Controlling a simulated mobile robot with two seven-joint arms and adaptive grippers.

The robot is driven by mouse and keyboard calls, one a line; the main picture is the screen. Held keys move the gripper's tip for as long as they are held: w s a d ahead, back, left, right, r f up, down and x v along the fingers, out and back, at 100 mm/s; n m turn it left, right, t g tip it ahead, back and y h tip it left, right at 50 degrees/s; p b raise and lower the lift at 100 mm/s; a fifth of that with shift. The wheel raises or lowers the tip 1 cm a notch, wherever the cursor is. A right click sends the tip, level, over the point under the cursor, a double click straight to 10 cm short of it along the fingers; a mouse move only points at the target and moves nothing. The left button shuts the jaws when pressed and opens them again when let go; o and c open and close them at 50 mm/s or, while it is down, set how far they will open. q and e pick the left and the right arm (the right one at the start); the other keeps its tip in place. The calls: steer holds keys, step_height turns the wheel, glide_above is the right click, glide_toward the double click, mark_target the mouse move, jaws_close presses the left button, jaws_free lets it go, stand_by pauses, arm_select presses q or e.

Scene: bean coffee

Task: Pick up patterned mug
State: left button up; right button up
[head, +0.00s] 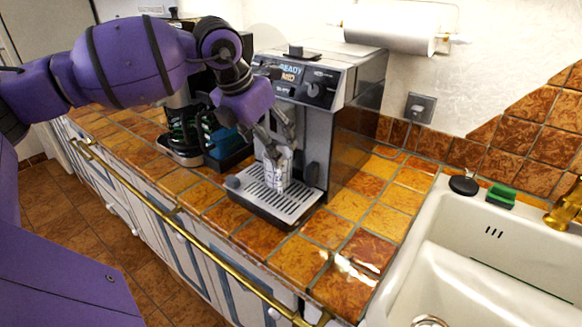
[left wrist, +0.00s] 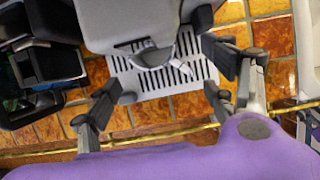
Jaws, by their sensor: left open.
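A small pale cup-like thing, apparently the patterned mug (head: 278,178), is on the metal drip tray (head: 255,198) of the coffee machine (head: 318,85), below the spout area. My left gripper (head: 277,148) reaches down in front of the machine with its fingers close above and around the mug; contact cannot be made out. In the left wrist view my left gripper (left wrist: 163,88) has its fingers spread wide over the slotted drip tray (left wrist: 165,108). The mug is hard to tell there, with a grey machine part overhead. My right gripper is not in view.
A dark appliance (head: 180,148) stands left of the machine. A sink (head: 455,215), a green sponge (head: 501,195) and a brass tap (head: 566,205) are at the right. A brass rail (head: 190,227) runs along the counter front. The tiles (head: 330,228) right of the tray are clear.

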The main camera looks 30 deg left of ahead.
arm_select(q)
glide_above(274, 185)
steer(key=f, duration=0.3)
steer(key=w+f+p, duration=0.1)
steer(key=f, duration=0.1)
steer(key=shift+a+f, duration=0.15)
steer(key=shift+a, duration=0.15)
steer(key=shift+f, duration=0.4)
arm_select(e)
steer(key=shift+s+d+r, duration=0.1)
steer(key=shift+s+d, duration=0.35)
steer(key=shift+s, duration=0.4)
arm_select(q)
steer(key=shift+f+y, duration=0.1)
steer(key=shift+y, duration=0.2)
